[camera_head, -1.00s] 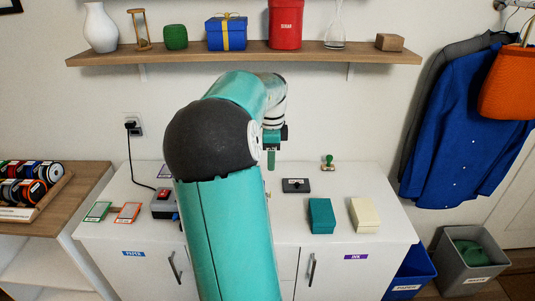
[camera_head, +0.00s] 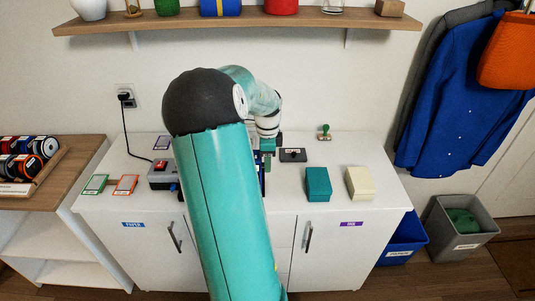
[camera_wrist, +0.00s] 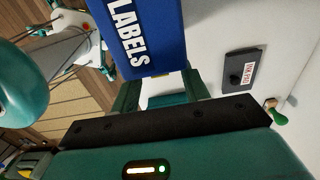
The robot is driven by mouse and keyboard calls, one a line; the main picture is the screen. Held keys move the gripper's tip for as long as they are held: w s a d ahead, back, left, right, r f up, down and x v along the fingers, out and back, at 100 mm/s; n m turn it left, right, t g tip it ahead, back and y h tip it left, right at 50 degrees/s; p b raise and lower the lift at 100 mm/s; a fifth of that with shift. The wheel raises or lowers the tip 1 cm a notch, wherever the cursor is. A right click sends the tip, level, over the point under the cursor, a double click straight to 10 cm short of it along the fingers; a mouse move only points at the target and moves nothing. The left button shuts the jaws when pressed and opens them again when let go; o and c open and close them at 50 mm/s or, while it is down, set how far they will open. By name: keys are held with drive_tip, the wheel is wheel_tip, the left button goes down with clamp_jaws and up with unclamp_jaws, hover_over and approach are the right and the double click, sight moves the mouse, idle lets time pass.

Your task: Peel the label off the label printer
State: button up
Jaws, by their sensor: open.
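The blue box marked LABELS (camera_wrist: 150,25), which looks like the label printer, fills the upper middle of the wrist view. In the head view my arm covers most of it, and a narrow blue part (camera_head: 262,180) shows beside the arm. My gripper (camera_wrist: 162,88) is open, its two teal fingers just below the box's lower edge in the wrist view. A pale surface shows between the fingers. I cannot make out a label there or any contact. In the head view the gripper (camera_head: 267,152) is low over the white cabinet, partly hidden by my arm.
A black ink pad (camera_head: 292,155) and a green-handled stamp (camera_head: 325,132) lie to the right. Teal (camera_head: 318,184) and cream (camera_head: 360,183) boxes stand nearer the front. A grey device with a red switch (camera_head: 161,175) is left of my arm. A shelf (camera_head: 240,20) runs above.

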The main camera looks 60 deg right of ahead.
drive_tip(key=shift+c, duration=0.3)
clamp_jaws()
drive_tip(key=s+d, duration=0.3)
drive_tip(key=s, duration=0.3)
drive_tip(key=shift+s, duration=0.15)
idle(2.5)
drive_tip(key=shift+d+r, duration=0.1)
drive_tip(key=shift+r, duration=0.1)
wheel_tip(320, 180, up, 7)
drive_tip(key=shift+f, duration=0.15)
idle(1.0)
